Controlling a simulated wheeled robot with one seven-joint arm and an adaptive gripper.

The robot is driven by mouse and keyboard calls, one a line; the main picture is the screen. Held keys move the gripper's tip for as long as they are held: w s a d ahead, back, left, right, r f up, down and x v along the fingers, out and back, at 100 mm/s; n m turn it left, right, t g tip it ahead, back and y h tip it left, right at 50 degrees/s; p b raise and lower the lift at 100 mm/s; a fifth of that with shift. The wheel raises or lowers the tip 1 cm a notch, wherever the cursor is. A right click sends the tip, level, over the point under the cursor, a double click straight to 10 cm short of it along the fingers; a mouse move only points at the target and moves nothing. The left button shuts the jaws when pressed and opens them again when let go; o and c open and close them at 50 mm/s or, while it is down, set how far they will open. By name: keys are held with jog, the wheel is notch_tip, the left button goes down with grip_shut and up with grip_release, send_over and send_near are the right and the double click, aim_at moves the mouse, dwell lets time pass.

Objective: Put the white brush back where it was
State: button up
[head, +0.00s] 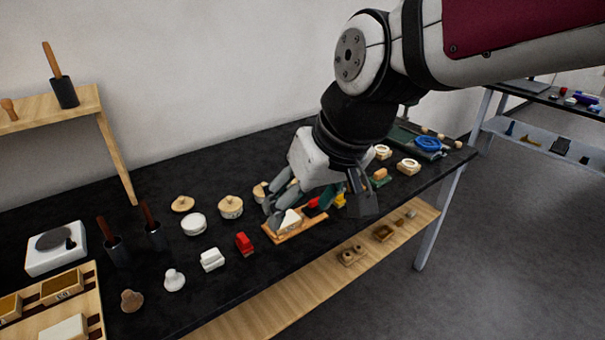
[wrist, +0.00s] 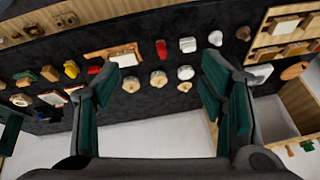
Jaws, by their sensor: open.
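Two small white objects stand on the black table: a blocky one (head: 212,259) and a rounded one with a knob (head: 174,280). They also show in the wrist view as a blocky one (wrist: 188,44) and a rounded one (wrist: 215,38). I cannot tell for sure which is the white brush. A wooden tray (head: 270,238) holds a white wedge-like piece (head: 289,220). My gripper (head: 318,213) is open and empty above the table. In the wrist view its fingers (wrist: 160,88) are wide apart with nothing between them.
A red block (head: 244,243) stands between the white blocky object and the tray. Several lidded round pots (head: 230,207) stand behind. Dark holders with wooden handles (head: 115,251), a white scale (head: 56,247) and a wooden compartment box (head: 90,301) are at the left.

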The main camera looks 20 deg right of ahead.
jog(key=s+d+r+m+h, duration=0.1)
jog(key=s+d+h, duration=0.1)
jog(key=s+d, duration=0.3)
jog(key=s, duration=0.4)
jog(key=shift+s+d+r, duration=0.15)
jog(key=shift+d+r, duration=0.15)
jog(key=shift+r, duration=0.05)
